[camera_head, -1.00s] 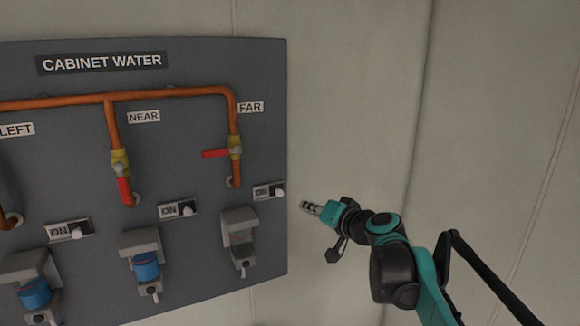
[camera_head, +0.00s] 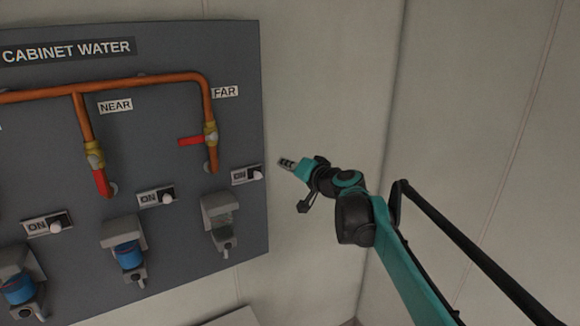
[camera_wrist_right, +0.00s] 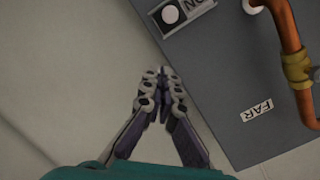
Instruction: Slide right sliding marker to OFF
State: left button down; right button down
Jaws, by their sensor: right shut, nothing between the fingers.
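The right sliding marker is a small plate reading ON with a white round knob (camera_head: 258,175) at its right end, under the FAR label near the panel's right edge. In the right wrist view the same knob (camera_wrist_right: 170,14) shows at the top, beside the upside-down ON lettering. My right gripper (camera_head: 284,162) is just right of the panel edge, a little right of and above the knob in the head view, and apart from it. In the right wrist view the fingers (camera_wrist_right: 163,72) are together and empty. My left gripper is not in view.
The grey CABINET WATER panel (camera_head: 165,120) carries orange pipes, two other ON markers (camera_head: 155,197) and several dispensers below. The FAR valve has a red handle (camera_head: 191,142) pointing left. The pale wall right of the panel is bare.

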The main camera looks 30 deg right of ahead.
aim_at(260, 168)
jog(key=w+a+f, duration=0.1)
jog(key=w+a+f+p, duration=0.1)
jog(key=w, duration=0.1)
jog(key=w+a+f, duration=0.1)
jog(key=w, duration=0.1)
jog(key=shift+a+f+p, duration=0.2)
jog(key=shift+f+p, duration=0.05)
jog(key=shift+p, duration=0.05)
jog(key=shift+f, duration=0.1)
jog(key=shift+w, duration=0.15)
jog(key=shift+d, duration=0.1)
jog(key=a, duration=0.5)
jog(key=shift+s+a+b, duration=0.2)
jog(key=shift+a+b, duration=0.05)
jog(key=shift+b, duration=0.15)
jog(key=shift+d, duration=0.1)
